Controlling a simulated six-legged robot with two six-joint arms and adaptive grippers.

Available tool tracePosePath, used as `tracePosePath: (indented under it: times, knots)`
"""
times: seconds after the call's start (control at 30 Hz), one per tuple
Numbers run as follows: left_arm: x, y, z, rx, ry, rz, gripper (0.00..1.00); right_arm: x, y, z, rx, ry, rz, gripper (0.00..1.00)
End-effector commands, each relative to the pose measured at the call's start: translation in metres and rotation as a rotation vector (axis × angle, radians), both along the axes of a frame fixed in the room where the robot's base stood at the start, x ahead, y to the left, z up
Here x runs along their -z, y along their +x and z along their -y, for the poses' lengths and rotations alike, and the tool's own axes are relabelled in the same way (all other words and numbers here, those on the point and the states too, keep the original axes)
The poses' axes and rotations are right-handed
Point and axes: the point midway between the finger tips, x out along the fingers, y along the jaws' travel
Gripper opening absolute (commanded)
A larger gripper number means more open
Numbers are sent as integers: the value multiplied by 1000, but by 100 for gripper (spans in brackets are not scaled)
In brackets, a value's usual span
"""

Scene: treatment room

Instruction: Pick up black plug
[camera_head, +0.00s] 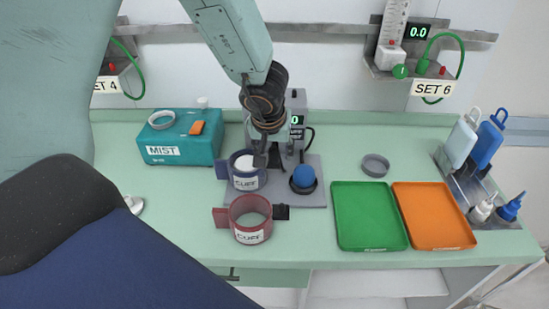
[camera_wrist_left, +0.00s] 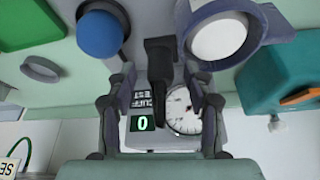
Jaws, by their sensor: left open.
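A black upright piece that looks like the black plug (camera_wrist_left: 159,62) stands between the fingers of my left gripper (camera_wrist_left: 157,90) in the left wrist view. The gripper is open, with a gap on both sides of it. In the head view my left gripper (camera_head: 268,148) points down in front of the grey tester (camera_head: 297,104), beside the blue cuff (camera_head: 245,183). There the plug is hard to tell apart from the dark fingers. My right gripper is not in view.
A blue round knob (camera_head: 304,176) and the blue cuff stand close by on the grey base. A red cuff (camera_head: 250,218) lies in front. The teal MIST box (camera_head: 180,150) is at left, green (camera_head: 367,232) and orange (camera_head: 436,218) trays at right, a grey ring (camera_head: 375,165) behind them.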

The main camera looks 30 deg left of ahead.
Motion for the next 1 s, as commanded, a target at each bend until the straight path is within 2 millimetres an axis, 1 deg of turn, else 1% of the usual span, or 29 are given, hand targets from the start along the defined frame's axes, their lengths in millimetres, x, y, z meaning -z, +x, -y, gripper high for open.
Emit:
tracePosePath:
  times: [0.23, 0.27, 0.8, 0.83, 0.87, 1.0]
  knots:
    - [1, 3, 0, -1, 0, 0, 52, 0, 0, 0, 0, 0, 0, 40]
    - [1, 3, 0, -1, 0, 0, 50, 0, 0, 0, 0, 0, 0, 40]
    - [0, 3, 0, -1, 0, 0, 4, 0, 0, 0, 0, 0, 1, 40]
    - [0, 3, 0, -1, 0, 1, 3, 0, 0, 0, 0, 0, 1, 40]
    - [0, 3, 0, -1, 0, 1, 0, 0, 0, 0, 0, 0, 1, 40]
    - [0, 3, 0, -1, 0, 1, 0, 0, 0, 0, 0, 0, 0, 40]
